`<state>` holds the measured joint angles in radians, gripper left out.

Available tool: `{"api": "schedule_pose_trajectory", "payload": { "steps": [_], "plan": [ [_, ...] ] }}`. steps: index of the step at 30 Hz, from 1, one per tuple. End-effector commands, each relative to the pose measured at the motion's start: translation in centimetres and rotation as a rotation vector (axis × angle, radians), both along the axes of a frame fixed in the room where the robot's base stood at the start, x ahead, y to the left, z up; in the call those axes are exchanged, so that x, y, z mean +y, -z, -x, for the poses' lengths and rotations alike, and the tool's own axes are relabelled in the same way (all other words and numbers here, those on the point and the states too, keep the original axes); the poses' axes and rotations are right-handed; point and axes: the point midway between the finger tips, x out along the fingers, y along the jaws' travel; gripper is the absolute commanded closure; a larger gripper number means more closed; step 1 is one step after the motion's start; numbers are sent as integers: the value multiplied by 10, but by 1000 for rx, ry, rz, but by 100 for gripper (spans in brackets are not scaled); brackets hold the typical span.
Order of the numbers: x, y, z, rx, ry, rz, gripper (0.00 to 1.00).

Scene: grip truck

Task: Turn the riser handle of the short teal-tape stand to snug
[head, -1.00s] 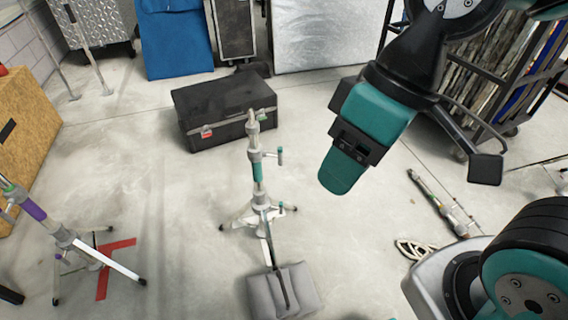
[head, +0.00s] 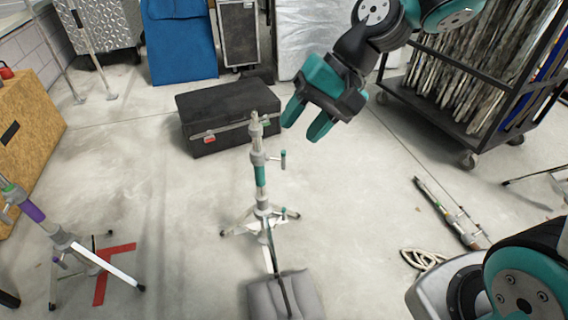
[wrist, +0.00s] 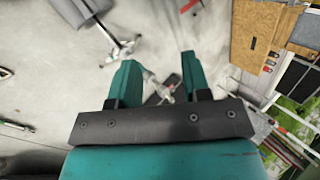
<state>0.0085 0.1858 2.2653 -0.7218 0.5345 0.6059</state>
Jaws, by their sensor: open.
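The short teal-tape stand (head: 260,177) stands upright mid-floor in the head view, a teal band around its silver column. Its riser handle (head: 283,159), a small grey grip with a teal tip, sticks out to the right just above the band. My gripper (head: 305,123) is open and empty, up and to the right of the stand's top and apart from the handle. In the wrist view, the open fingers (wrist: 159,82) frame blurred grey hardware beyond them; I cannot tell which stand part it is.
A grey sandbag (head: 284,296) lies at the stand's near leg. A black case (head: 230,112) sits behind it. A purple-tape stand (head: 60,236) stands at the left by red floor tape (head: 101,286). A rack cart (head: 455,110) is at the right. Floor between is clear.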

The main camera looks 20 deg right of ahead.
Motion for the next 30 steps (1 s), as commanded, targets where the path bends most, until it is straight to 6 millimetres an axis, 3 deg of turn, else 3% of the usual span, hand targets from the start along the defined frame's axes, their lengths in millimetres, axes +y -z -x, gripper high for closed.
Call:
{"api": "schedule_pose_trajectory", "payload": {
  "steps": [1,6,12,16,21,26,30],
  "plan": [
    [-11,25,-27,76,127,-48,56],
    [-53,92,-104,343,559,-252,56],
    [-122,181,-160,684,1007,-532,56],
    [-157,224,-173,860,1194,-684,56],
    [-177,249,-178,981,1302,-788,56],
    [-170,256,-183,998,1314,-799,56],
    [-149,266,-193,999,1311,-795,56]
  ]
}}
